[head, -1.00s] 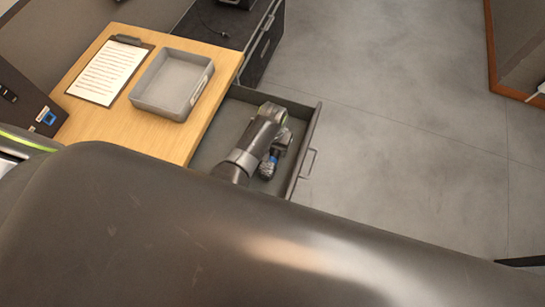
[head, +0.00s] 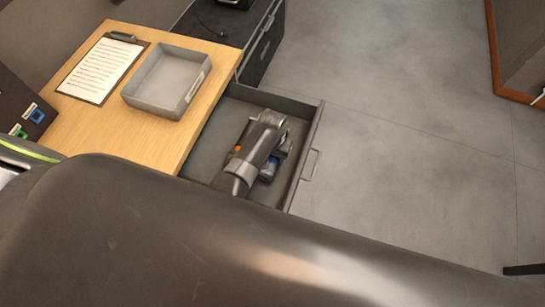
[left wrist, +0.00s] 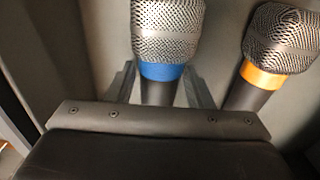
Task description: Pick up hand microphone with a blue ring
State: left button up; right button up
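The hand microphone with a blue ring (left wrist: 162,71) has a silver mesh head and a dark handle. In the left wrist view it stretches away from my left gripper (left wrist: 160,90), whose two fingers lie either side of the handle just below the ring. Thin gaps seem to show between fingers and handle, so the gripper looks open around it. In the head view a blue part of this microphone (head: 268,171) shows beside my left arm inside the open drawer; my arm hides most of the rest. My right gripper is not in view.
A microphone with an orange ring (left wrist: 262,76) lies close on the right in the left wrist view. The drawer's walls (head: 306,150) enclose both. A grey tray (head: 150,103) and a clipboard (head: 100,72) lie on the wooden desktop (head: 130,135). Open floor lies right.

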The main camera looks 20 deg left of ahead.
pick_arm(q)
jog(key=c, duration=0.8)
jog(key=shift+r, duration=0.1)
